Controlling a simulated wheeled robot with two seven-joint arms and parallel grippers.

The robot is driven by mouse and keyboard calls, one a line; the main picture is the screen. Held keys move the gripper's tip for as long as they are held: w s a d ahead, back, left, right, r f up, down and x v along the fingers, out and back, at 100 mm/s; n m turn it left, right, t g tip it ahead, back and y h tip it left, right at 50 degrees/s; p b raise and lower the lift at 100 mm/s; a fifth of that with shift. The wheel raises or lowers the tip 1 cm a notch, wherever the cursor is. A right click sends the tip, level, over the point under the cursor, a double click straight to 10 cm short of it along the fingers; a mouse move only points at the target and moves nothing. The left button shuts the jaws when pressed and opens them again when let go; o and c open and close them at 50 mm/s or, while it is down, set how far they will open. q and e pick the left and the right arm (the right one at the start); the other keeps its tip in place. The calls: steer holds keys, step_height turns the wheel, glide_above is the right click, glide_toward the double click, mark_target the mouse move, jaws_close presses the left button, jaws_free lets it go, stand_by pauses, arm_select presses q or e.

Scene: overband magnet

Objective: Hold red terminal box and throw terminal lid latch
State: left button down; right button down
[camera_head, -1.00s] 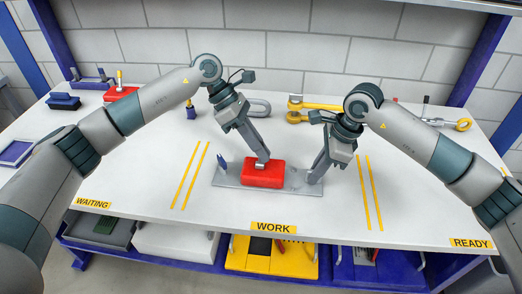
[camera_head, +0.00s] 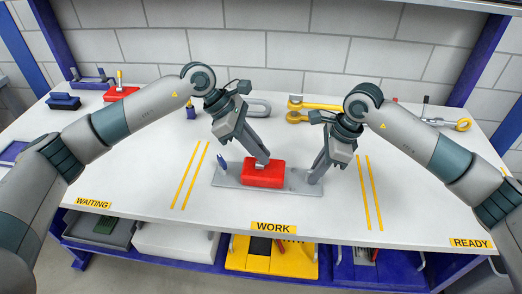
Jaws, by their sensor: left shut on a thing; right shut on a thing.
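The red terminal box (camera_head: 263,178) sits on a flat grey plate (camera_head: 228,180) in the middle of the work area. A small light-grey piece, which looks like the lid latch (camera_head: 259,167), shows on top of the box. My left gripper (camera_head: 262,161) comes down from the upper left and is shut at this piece; its fingers hide most of it. My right gripper (camera_head: 315,178) is shut at the right end of the grey plate, apart from the red box. What lies between its fingers is hidden.
A small blue part (camera_head: 222,162) stands at the plate's left end. Behind are a grey shackle (camera_head: 257,108) and a yellow tool (camera_head: 297,116). Another red box (camera_head: 121,93) and a dark blue block (camera_head: 63,102) are at the back left. The table front is clear.

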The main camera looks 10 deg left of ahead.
arm_select(q)
steer(key=shift+s+t, duration=0.15)
steer(key=shift+t, duration=0.15)
steer(key=shift+s+m+t, duration=0.3)
steer(key=shift+t, duration=0.3)
steer(key=shift+s+f, duration=0.1)
stand_by(0.4)
steer(key=shift+s+m+t, duration=0.25)
steer(key=shift+m+t, duration=0.05)
steer(key=shift+t, duration=0.4)
steer(key=shift+s+f+m+t, duration=0.2)
steer(key=shift+s+m+t, duration=0.15)
steer(key=shift+t, duration=0.45)
steer(key=c, duration=1.7)
jaws_free()
steer(key=shift+c, duration=0.2)
